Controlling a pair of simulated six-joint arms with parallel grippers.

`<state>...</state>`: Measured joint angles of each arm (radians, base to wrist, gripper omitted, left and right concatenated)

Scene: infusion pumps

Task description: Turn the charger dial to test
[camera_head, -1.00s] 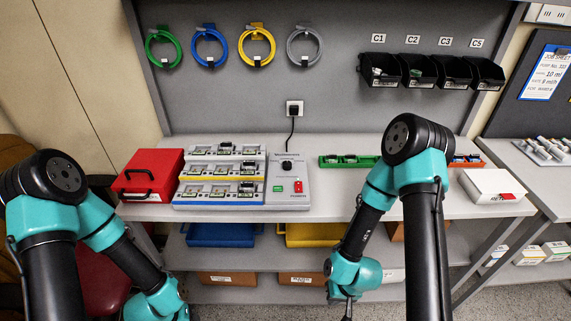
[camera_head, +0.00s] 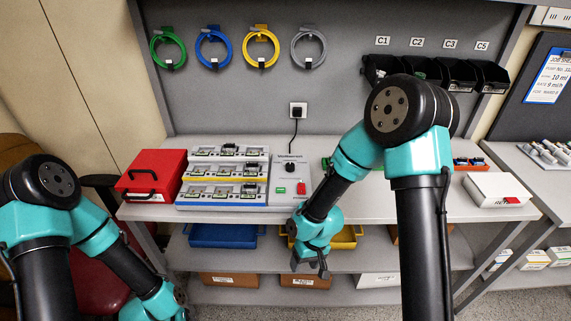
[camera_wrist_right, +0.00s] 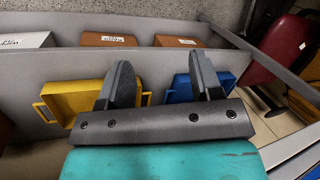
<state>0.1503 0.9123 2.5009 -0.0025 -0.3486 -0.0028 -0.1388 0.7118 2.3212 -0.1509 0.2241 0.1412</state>
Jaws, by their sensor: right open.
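The charger dial (camera_head: 290,167) is a black knob on the grey panel at the right end of the charger (camera_head: 224,178), on the bench in the head view. A green button and a red switch sit below the dial. My right gripper (camera_head: 309,269) is open and empty, below and in front of the bench edge, clear of the dial. In the right wrist view its two fingers (camera_wrist_right: 160,85) are spread, with the lower shelf beyond. My left arm is at the lower left of the head view; its gripper is out of frame.
A red case (camera_head: 152,175) stands left of the charger. A white box (camera_head: 497,189) is at the bench's right. Blue (camera_head: 222,236) and yellow (camera_wrist_right: 75,98) trays lie on the shelf below. Black bins (camera_head: 436,72) and coiled cables hang on the back panel.

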